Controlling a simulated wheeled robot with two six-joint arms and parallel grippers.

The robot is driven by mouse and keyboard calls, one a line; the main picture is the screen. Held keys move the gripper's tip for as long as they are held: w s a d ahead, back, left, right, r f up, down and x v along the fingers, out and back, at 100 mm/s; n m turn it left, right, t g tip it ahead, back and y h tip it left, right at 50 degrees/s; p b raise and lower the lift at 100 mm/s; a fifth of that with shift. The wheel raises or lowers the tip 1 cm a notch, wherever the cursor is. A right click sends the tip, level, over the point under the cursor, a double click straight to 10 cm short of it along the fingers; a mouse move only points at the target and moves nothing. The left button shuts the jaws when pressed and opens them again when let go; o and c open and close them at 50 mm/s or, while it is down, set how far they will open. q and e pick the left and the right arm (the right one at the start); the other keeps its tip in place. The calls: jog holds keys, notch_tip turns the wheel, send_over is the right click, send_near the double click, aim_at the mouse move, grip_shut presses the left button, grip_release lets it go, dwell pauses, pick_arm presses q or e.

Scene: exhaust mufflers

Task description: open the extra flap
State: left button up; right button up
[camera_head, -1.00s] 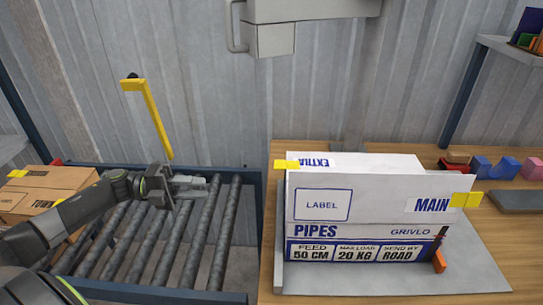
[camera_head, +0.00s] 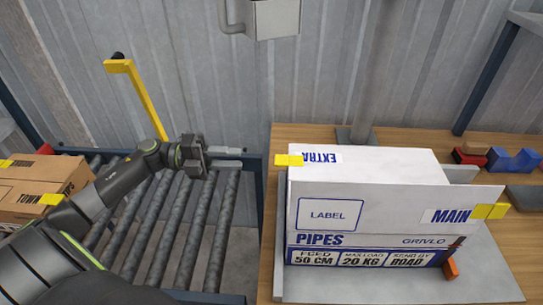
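A white box (camera_head: 370,210) labelled PIPES stands on a grey plate on the wooden bench. Its extra flap (camera_head: 321,158), marked EXTRA upside down, lies on the box top at the left end. A yellow tab (camera_head: 289,160) sticks out from that flap to the left. The MAIN flap (camera_head: 452,216) is at the right front with its own yellow tab (camera_head: 490,211). My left gripper (camera_head: 226,157) is over the rollers, left of the yellow tab and apart from it. Its two fingers show with a gap between them and nothing held. My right gripper is not in view.
A roller conveyor (camera_head: 170,225) lies at the left with brown cartons (camera_head: 42,187) on it. A yellow post (camera_head: 145,95) rises behind it. A grey pole (camera_head: 373,75) stands behind the box. Red and blue blocks (camera_head: 513,160) lie at the back right.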

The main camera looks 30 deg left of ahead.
pick_arm(q)
jog(key=p+x, duration=0.2)
jog(key=x, duration=0.8)
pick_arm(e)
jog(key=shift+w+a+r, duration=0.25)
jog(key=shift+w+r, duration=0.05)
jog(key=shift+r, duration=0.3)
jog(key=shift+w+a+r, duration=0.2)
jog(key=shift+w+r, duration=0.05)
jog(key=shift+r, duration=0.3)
pick_arm(q)
grip_shut()
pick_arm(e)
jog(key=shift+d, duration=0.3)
